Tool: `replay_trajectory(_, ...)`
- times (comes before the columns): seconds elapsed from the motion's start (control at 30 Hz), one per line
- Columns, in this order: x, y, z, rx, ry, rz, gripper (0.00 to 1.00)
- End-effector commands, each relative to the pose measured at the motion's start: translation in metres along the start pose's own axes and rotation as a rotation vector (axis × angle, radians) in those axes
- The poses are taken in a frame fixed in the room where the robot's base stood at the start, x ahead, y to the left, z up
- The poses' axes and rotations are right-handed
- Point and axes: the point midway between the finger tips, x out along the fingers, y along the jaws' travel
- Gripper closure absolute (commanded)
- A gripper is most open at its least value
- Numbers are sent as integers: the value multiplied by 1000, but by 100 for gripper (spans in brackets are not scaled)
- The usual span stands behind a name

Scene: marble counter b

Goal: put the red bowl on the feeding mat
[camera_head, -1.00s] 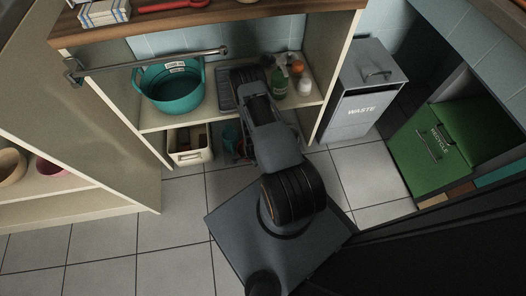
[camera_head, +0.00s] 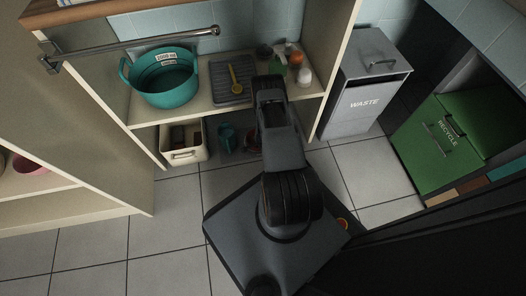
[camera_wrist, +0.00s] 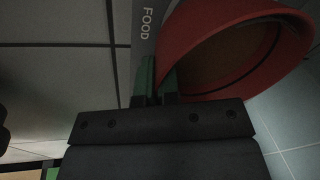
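The red bowl (camera_wrist: 235,45) fills the upper right of the wrist view, tilted in that picture, its wall beside my fingertips. My gripper (camera_wrist: 159,85) has its two green-and-dark fingers close together at the bowl's left edge. I cannot tell whether the bowl's rim is between them. A grey strip marked FOOD (camera_wrist: 146,30), perhaps part of the feeding mat, runs behind the fingers. In the head view, a bit of red (camera_head: 251,138) shows beside my arm in the low space under the shelf. My arm hides my fingertips and most of that area there.
A teal tub (camera_head: 165,85), a grey tray (camera_head: 219,92) with a yellow spoon (camera_head: 235,75) and bottles (camera_head: 304,77) stand on the shelf above. A cream bin (camera_head: 183,155) and a teal item (camera_head: 226,136) are underneath. The waste bin (camera_head: 358,110) stands right. Floor in front is clear.

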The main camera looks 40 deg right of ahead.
Motion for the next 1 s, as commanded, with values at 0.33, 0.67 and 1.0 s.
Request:
replay_trajectory(0.33, 24, 5, 4, 0, -1, 2, 100)
replay_trajectory(0.67, 26, 5, 4, 0, -1, 2, 91)
replay_trajectory(1.0, 26, 6, 4, 0, -1, 2, 72)
